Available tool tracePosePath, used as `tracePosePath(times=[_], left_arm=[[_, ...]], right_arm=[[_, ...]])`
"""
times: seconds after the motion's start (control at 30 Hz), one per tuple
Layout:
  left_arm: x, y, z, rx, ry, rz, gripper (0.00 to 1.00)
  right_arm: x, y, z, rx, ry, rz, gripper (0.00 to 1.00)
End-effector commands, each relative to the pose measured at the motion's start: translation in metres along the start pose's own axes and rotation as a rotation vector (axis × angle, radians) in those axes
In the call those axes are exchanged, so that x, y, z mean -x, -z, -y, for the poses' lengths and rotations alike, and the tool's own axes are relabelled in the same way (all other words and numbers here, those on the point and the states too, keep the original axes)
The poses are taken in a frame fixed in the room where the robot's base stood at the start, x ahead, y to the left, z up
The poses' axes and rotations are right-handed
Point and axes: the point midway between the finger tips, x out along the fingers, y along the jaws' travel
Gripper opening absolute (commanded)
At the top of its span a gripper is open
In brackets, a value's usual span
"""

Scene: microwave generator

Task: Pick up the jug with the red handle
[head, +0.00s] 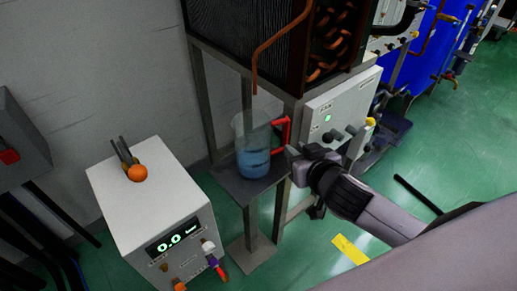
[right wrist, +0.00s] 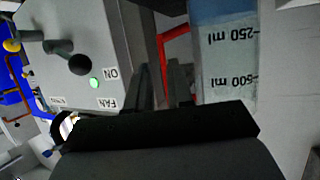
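The clear jug (head: 243,128) with blue liquid in its lower part stands upright on a small grey shelf (head: 236,186) in the head view. Its red handle (head: 287,130) points right. My right gripper (head: 291,152) is at the handle's lower end, to the right of the jug. In the right wrist view the jug (right wrist: 225,50) shows its ml marks, and the red handle (right wrist: 163,62) lies between the two dark fingers, with a gap visible beside it. The fingers look open; contact is not clear. My left gripper is not in view.
A white control panel (head: 340,108) with a lit green button and knobs stands close behind my right gripper. A copper pipe (head: 256,68) hangs above the jug. A white box with a display (head: 145,190) stands front left. Frame legs flank the shelf.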

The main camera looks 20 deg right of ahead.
Motion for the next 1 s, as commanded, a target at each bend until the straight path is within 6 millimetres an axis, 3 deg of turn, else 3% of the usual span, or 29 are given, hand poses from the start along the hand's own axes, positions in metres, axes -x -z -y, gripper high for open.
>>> tracePosePath(times=[0.4,0.7,0.73,0.8,1.0], left_arm=[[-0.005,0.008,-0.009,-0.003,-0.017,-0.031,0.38],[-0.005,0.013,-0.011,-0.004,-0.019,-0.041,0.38],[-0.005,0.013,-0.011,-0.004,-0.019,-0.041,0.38],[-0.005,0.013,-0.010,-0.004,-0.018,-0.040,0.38],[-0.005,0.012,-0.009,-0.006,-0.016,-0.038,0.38]], right_arm=[[-0.044,0.004,0.003,0.001,0.000,0.000,0.21],[-0.048,0.005,0.003,0.000,0.002,0.000,0.21],[-0.048,0.005,0.003,0.001,0.002,0.000,0.18],[-0.048,0.005,0.003,0.000,0.002,0.000,0.00],[-0.048,0.006,0.003,-0.001,0.003,-0.003,0.00]])
